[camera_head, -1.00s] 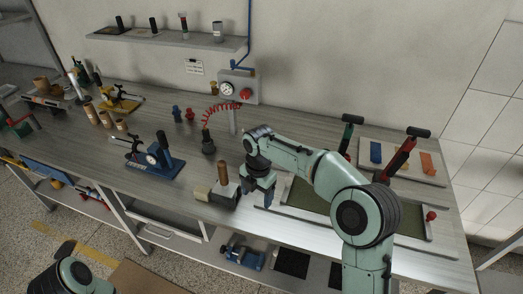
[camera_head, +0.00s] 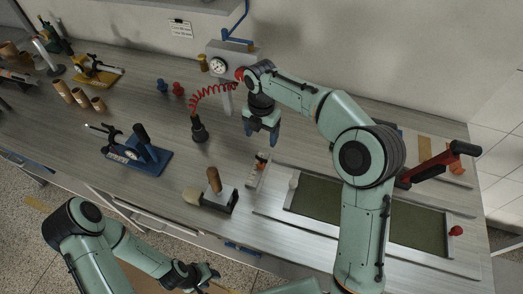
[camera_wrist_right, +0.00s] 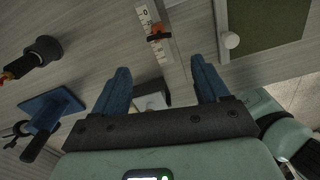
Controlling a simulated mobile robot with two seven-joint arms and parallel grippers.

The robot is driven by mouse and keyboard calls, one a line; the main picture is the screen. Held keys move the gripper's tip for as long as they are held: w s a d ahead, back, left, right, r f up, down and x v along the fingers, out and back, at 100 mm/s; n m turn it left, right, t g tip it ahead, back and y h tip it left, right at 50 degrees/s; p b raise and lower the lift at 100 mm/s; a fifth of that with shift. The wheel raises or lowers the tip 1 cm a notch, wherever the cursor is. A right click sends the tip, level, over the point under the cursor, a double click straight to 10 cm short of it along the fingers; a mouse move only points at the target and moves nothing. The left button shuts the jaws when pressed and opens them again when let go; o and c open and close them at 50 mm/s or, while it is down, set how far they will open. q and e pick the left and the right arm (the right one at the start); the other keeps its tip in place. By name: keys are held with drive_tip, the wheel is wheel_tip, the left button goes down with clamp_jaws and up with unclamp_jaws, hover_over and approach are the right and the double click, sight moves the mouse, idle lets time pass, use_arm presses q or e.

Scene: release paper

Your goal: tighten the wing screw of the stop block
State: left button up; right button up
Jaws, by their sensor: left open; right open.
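A light ruler strip with dark marks (camera_head: 249,179) lies on the bench left of the green bed. It also shows in the right wrist view (camera_wrist_right: 143,15). A small dark stop block (camera_wrist_right: 158,38) with an orange-red part (camera_wrist_right: 155,28) sits across it; the screw's wings are too small to make out. In the head view the block (camera_head: 261,158) is just below my right gripper (camera_head: 262,132). My right gripper is open and empty above the bench, pointing down; its fingers (camera_wrist_right: 162,82) frame the strip's side. My left gripper (camera_head: 207,273) is open and empty, low at the front edge.
A wooden-handled block (camera_head: 216,200) stands near the front edge. A blue clamp fixture (camera_head: 140,155) and a black nozzle on a red coiled hose (camera_head: 199,133) are to the left.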

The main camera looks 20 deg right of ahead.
sight(262, 158)
wheel_tip(262, 158, down, 10)
drive_tip(key=shift+b, duration=0.65)
drive_tip(key=shift+w+f, duration=0.15)
drive_tip(key=shift+f, duration=0.5)
use_arm(q)
drive_tip(key=shift+s+f, duration=0.9)
drive_tip(key=shift+s, duration=0.1)
use_arm(e)
drive_tip(key=c, duration=1.1)
